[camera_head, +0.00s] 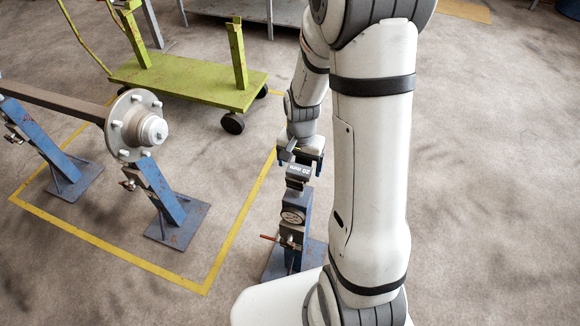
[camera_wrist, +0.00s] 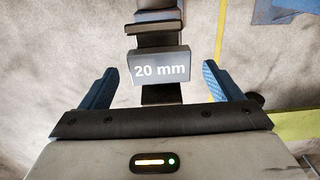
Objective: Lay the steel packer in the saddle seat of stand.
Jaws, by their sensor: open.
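The steel packer (camera_wrist: 160,66), a grey block marked "20 mm", lies at the dark saddle seat (camera_wrist: 149,36) on top of the blue stand. In the head view the packer (camera_head: 299,171) shows at the stand's head, above the stand (camera_head: 293,225). It looks to rest in the saddle, but I cannot tell whether it sits fully flat. My gripper (camera_wrist: 159,75) is open, with one blue finger on each side of the packer and a clear gap to both. In the head view my gripper (camera_head: 300,159) is over the stand's top, and my arm hides part of it.
A hub and axle (camera_head: 131,124) rests on two blue stands (camera_head: 172,207) to the left, inside a yellow floor line (camera_head: 150,268). A green trolley (camera_head: 187,80) stands behind. The floor at right (camera_head: 490,190) is clear.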

